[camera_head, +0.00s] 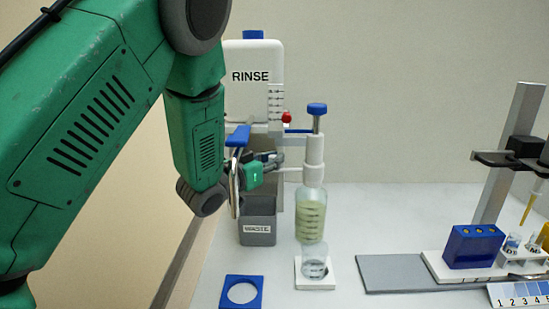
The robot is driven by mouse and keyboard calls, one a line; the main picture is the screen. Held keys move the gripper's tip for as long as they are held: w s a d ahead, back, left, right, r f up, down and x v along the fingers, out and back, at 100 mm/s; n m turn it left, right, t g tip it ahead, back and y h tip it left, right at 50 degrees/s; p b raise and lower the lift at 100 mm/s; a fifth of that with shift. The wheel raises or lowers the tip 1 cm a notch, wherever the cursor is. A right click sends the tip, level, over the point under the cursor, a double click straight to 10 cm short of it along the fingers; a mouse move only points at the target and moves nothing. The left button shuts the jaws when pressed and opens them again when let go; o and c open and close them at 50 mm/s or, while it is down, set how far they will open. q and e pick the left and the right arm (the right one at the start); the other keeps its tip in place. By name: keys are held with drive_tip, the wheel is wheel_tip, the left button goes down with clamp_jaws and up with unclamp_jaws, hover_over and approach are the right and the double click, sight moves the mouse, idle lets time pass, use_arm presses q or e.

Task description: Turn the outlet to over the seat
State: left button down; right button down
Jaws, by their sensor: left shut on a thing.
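A bottle (311,215) with pale green liquid stands upright, with a white dispenser head and blue knob (317,109) on top. Its white outlet tube (291,175) points left from the head. My left gripper (277,166) is at that tube, its dark fingers shut on it; the exact contact is small and partly hidden. A blue square seat (229,302) with a round hole lies on the bench at the front. A small clear vessel (314,267) sits on a white pad (325,283) in front of the bottle. My right gripper is not in view.
A bent metal pipe (235,192) with a blue lever hangs near the grey WASTE bin (258,228). The white RINSE tank (252,55) stands behind. A grey plate (400,274), blue block (473,248) and stand (505,150) are right. Bare bench lies between.

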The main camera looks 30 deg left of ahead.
use_arm(q)
drive_tip(key=shift+s+d+r+y, duration=0.15)
drive_tip(key=shift+s+r+y, duration=0.1)
drive_tip(key=shift+y, duration=0.15)
drive_tip(key=c, duration=1.4)
unclamp_jaws()
drive_tip(key=shift+s, duration=0.1)
drive_tip(key=shift+a+f, duration=0.1)
drive_tip(key=shift+a, duration=0.15)
drive_tip(key=shift+s+f, duration=0.1)
drive_tip(key=s, duration=0.4)
drive_tip(key=s+a, duration=0.1)
drive_tip(key=s, duration=0.6)
drive_tip(key=shift+s+a, duration=0.15)
drive_tip(key=shift+s, duration=0.2)
